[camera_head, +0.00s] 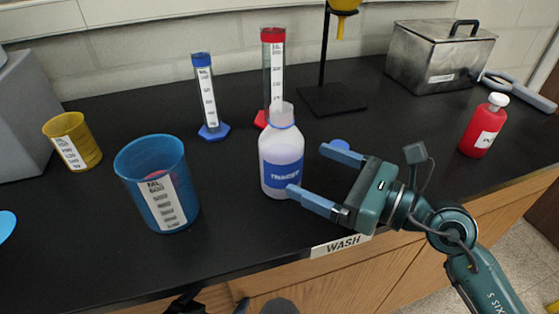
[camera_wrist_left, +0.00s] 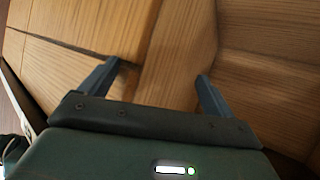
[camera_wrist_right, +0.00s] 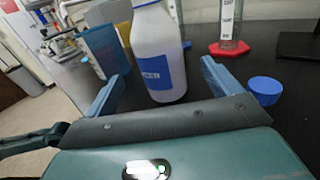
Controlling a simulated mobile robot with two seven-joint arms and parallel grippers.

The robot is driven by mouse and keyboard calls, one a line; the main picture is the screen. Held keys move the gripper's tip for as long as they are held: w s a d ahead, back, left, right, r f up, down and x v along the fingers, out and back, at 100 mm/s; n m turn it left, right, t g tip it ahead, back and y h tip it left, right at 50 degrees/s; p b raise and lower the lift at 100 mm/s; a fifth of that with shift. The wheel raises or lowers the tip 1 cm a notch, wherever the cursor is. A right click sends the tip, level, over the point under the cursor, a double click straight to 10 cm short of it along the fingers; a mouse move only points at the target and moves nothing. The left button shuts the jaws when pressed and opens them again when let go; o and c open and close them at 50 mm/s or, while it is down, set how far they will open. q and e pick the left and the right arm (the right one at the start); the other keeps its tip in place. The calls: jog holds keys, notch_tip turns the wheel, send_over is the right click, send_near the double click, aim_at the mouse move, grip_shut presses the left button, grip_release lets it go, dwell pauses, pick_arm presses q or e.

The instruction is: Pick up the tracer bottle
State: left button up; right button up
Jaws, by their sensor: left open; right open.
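The tracer bottle (camera_head: 280,165) is a white translucent bottle with a blue label, upright on the black bench. My right gripper (camera_head: 308,169) is open and empty just right of it, its fingers pointing at it. The nearer fingertip overlaps the label's edge in the head view; I cannot tell whether it touches. In the right wrist view the bottle (camera_wrist_right: 160,60) stands ahead, between the lines of the two fingers; its top is cut off. My left gripper (camera_wrist_left: 158,75) is open and empty, facing wooden cabinet fronts below the bench top.
A blue beaker (camera_head: 158,190) stands left of the bottle. Blue (camera_head: 207,95) and red (camera_head: 272,65) cylinders stand behind it. A blue cap (camera_wrist_right: 264,90) lies beside the right gripper. A red bottle (camera_head: 482,130) and metal box (camera_head: 438,58) are at right.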

aim_at(284, 166)
notch_tip(284, 166, down, 2)
jog(key=shift+f, duration=0.15)
jog(key=shift+w+a+r, duration=0.2)
jog(key=shift+a, duration=0.15)
jog(key=shift+w+a, duration=0.2)
jog(key=shift+a, duration=0.1)
jog(key=p+x, duration=0.1)
jog(key=x, duration=0.4)
jog(key=shift+a, duration=0.15)
jog(key=shift+w+a, duration=0.3)
jog(key=shift+a, duration=0.1)
pick_arm(q)
jog(key=shift+s+a+r, duration=0.1)
jog(key=shift+a+r, duration=0.05)
jog(key=shift+a, duration=0.1)
pick_arm(e)
jog(key=shift+f, duration=0.1)
